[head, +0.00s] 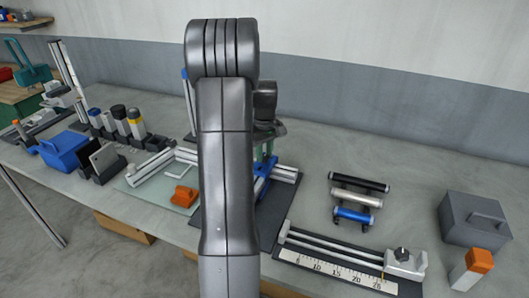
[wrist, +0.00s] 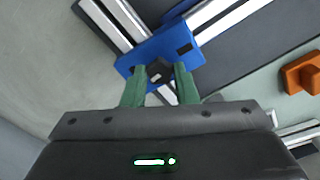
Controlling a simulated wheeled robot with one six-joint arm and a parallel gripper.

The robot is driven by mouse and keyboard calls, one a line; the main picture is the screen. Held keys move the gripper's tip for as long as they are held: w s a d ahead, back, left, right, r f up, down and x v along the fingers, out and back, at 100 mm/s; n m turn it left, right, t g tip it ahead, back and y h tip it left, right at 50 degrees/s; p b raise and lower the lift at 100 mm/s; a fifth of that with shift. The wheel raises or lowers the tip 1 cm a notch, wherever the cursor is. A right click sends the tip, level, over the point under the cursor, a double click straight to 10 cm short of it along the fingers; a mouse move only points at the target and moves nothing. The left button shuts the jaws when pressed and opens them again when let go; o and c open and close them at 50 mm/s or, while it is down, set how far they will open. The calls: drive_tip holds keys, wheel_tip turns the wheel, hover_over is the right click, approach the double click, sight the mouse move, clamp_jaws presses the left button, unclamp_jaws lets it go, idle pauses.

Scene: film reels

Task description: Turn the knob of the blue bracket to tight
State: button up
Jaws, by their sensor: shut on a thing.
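The blue bracket (wrist: 188,44) sits where silver rails meet, straight ahead of my gripper in the wrist view. Its black knob (wrist: 158,73) is between the green fingertips of my gripper (wrist: 160,74), which is shut on it. The fingers partly hide the knob, and I cannot read its setting. In the head view the blue bracket (head: 264,178) shows just right of my arm, with the green fingers (head: 266,148) above it. The knob is hidden there.
An orange-handled piece (wrist: 302,73) lies beside the rails and also shows in the head view (head: 183,196). Black, silver and blue cylinders (head: 352,215) lie to the right. A scale with a slider (head: 340,270) lies in front, and a grey box (head: 474,218) stands far right.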

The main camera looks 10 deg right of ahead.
sight(265, 155)
drive_tip(key=shift+m, duration=0.8)
drive_tip(key=o, duration=1)
wheel_tip(265, 155, up, 14)
drive_tip(key=shift+d+f, duration=0.1)
